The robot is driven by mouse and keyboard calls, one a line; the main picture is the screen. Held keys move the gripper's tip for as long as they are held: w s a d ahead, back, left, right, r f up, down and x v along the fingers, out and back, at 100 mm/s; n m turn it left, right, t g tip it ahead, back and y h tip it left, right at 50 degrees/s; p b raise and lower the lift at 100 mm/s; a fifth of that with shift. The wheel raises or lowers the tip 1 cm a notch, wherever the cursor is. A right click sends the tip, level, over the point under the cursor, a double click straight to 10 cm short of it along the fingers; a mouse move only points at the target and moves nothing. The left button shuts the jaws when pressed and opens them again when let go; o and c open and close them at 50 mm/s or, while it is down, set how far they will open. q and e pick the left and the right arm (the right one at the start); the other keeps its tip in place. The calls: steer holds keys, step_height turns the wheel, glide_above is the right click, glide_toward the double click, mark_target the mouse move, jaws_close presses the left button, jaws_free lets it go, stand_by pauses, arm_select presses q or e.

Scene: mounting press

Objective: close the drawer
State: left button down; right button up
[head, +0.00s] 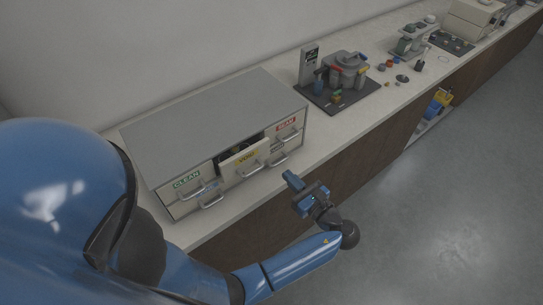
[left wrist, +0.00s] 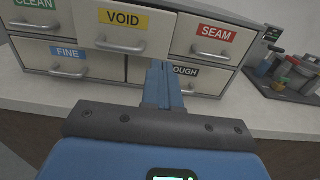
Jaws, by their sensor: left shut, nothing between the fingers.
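A grey drawer cabinet (head: 195,118) stands on the counter, its top and labelled front visible in the head view. The drawer with the yellow VOID label (head: 246,156) sticks out from the upper middle of the front, with a dark gap open behind its face. In the left wrist view the VOID drawer (left wrist: 122,33) is ahead, its handle below the label. My left gripper (head: 289,176) is shut and empty, in front of the cabinet and apart from it. In the left wrist view its closed fingers (left wrist: 160,72) point toward the cabinet front. My right gripper is not in view.
The CLEAN (head: 186,179) and SEAM (head: 287,125) drawers flank the VOID drawer and look shut. FINE (left wrist: 68,58) and ROUGH drawers are below. A dark mat (head: 318,96) with a grey machine stands right of the cabinet. The floor in front of the counter is clear.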

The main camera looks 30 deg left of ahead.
mark_target(265, 152)
arm_select(q)
steer(key=p+x, duration=0.2)
steer(key=x, duration=0.6)
steer(key=shift+a+r, duration=0.1)
steer(key=shift+w+a, duration=0.25)
steer(key=shift+a, duration=0.25)
steer(key=p+x, duration=0.1)
steer(key=x, duration=0.3)
steer(key=shift+d+r, duration=0.1)
steer(key=shift+r, duration=0.05)
